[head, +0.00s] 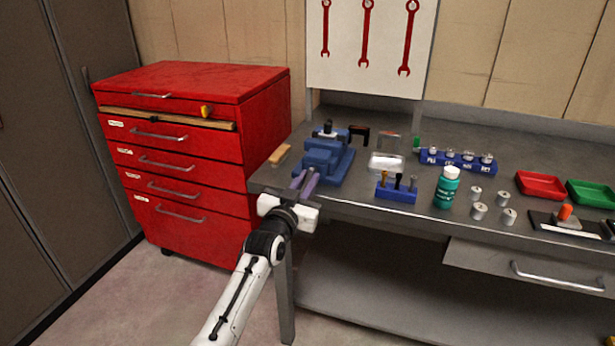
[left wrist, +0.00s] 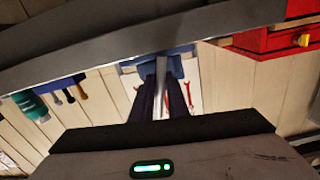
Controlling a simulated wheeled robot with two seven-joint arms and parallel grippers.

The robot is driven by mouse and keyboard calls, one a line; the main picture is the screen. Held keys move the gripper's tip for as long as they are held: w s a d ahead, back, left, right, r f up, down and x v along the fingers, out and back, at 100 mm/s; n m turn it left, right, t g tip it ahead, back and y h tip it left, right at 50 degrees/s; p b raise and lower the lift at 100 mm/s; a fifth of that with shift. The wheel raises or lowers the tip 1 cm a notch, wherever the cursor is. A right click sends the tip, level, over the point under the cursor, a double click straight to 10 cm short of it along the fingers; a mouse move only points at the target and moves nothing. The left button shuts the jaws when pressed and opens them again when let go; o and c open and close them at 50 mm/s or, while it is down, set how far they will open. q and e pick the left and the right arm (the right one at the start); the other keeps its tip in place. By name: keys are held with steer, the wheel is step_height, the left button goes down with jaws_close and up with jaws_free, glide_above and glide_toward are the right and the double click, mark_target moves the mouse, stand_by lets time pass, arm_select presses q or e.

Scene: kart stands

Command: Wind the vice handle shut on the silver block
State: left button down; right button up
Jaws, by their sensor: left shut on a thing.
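The blue vice (head: 328,158) stands at the left front corner of the workbench. My left gripper (head: 304,184) is at its near side, just off the bench edge. In the left wrist view, which is upside down, the two dark fingers of my left gripper (left wrist: 162,100) are closed on a grey bar, the vice handle (left wrist: 161,68). The blue vice body (left wrist: 180,62) shows behind it. A small dark and grey piece sits at the top of the vice; I cannot tell whether it is the silver block. My right gripper is not in view.
A red drawer cabinet (head: 195,85) stands left of the workbench (head: 345,195). Right of the vice are a shiny silver tray-like piece (head: 387,170), a blue tool holder (head: 396,194), a green bottle (head: 447,190) and several small cylinders. A wooden piece (head: 280,155) lies left of the vice.

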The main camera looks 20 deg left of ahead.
arm_select(q)
steer(key=n+p, duration=0.1)
steer(key=n, duration=0.3)
steer(key=shift+n, duration=0.4)
steer(key=n, duration=0.4)
steer(key=shift+n+p, duration=0.3)
steer(key=c, duration=1.7)
jaws_free()
steer(key=shift+c, duration=0.2)
